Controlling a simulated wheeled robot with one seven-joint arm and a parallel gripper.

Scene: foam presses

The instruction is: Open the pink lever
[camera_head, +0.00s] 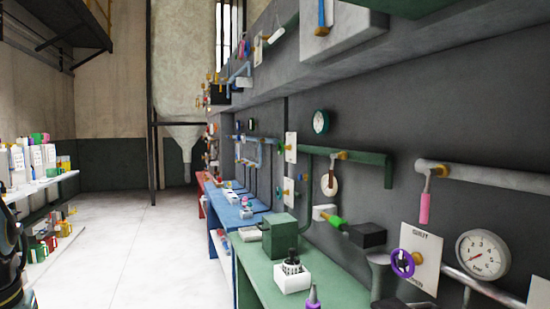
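The pink lever (425,208) is at the right, hanging straight down from a brass-coloured valve on a light grey pipe (490,177) along the dark wall. Its grey stem rises to the valve, and nothing touches it. My gripper does not show in this view. A dark part of my own arm shows at the lower left edge, far from the lever.
A green bench (262,278) runs below. The floor (135,245) at left is clear.

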